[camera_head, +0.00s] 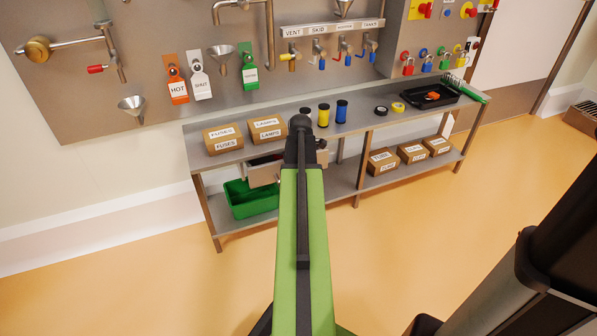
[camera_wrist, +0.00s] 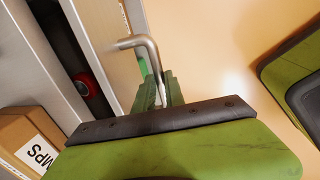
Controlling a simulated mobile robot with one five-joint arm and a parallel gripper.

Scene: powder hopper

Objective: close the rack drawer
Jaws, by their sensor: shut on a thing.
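The rack drawer (camera_head: 263,175) stands partly pulled out under the bench top, left of my arm in the head view. Dark contents show in its opening. My arm hides its right part and its handle there. In the wrist view the drawer front (camera_wrist: 128,75) is a pale panel, with a bent metal handle (camera_wrist: 142,42) on it. My gripper (camera_wrist: 159,92) has its green fingers shut on one leg of this handle. Between the bench edge and the drawer front, the wrist view shows a dark gap with a red round thing (camera_wrist: 82,86).
The steel bench (camera_head: 225,160) carries labelled boxes (camera_head: 267,128), spools (camera_head: 341,111) and a black tray (camera_head: 432,96). A green bin (camera_head: 250,200) stands on the lower shelf beneath the drawer. More boxes (camera_head: 382,161) stand on that shelf at right. The floor in front is clear.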

